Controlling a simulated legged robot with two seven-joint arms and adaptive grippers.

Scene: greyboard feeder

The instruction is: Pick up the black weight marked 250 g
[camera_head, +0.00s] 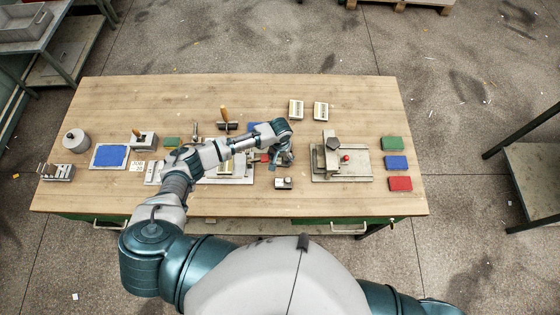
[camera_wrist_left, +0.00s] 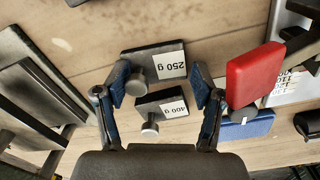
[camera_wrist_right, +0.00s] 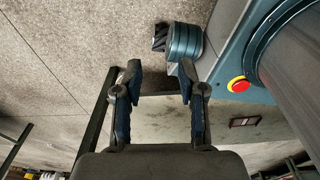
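The black weight marked 250 g (camera_wrist_left: 156,63) lies on the wooden table in the left wrist view, with a white label and a round grey knob. A second black weight (camera_wrist_left: 162,104) with a similar label lies beside it, closer to the gripper's base. My left gripper (camera_wrist_left: 163,83) is open and empty above the weights, its fingertips spread to either side of them. It also shows in the head view (camera_head: 283,160), where a small dark labelled block (camera_head: 284,183) sits in front of it, its marking too small to read. My right gripper (camera_wrist_right: 158,76) is open and empty, away from the table.
A red block (camera_wrist_left: 254,75) is close beside one left finger, with a blue block (camera_wrist_left: 246,124) near it. A metal fixture with a red knob (camera_head: 346,158) stands to the right. Green (camera_head: 392,143), blue (camera_head: 396,162) and red (camera_head: 400,183) blocks line the right edge.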

